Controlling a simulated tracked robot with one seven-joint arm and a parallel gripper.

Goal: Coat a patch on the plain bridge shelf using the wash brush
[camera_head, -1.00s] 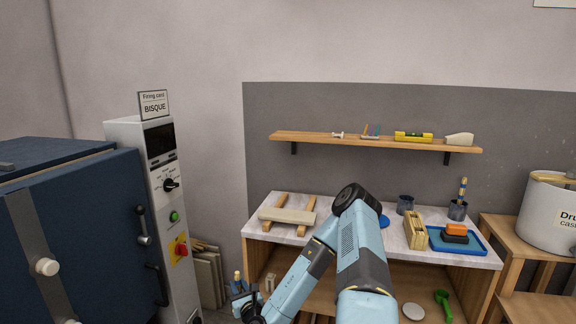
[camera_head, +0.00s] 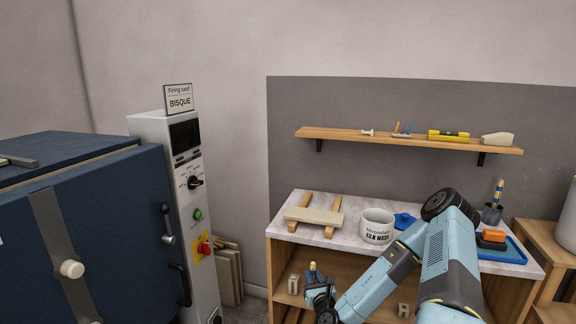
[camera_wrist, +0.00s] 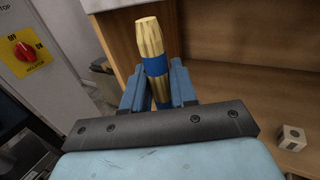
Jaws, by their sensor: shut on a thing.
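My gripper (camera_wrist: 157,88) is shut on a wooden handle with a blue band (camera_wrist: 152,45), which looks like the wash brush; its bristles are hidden. In the head view my gripper (camera_head: 318,292) is low in front of the bench, with the handle (camera_head: 313,271) pointing up. A pale plank, apparently the plain bridge shelf (camera_head: 314,216), lies across two wooden strips on the bench top, above and behind my gripper. A white tub marked kiln wash (camera_head: 377,228) stands to its right. I cannot make out any coat on the plank.
The bench (camera_head: 345,238) has an open shelf below with small stamped blocks (camera_head: 293,284). A blue kiln (camera_head: 110,215) and its control box (camera_head: 172,205) stand left. A wall shelf (camera_head: 400,141) hangs above. A similar handle stands in a dark cup (camera_head: 492,214) at right.

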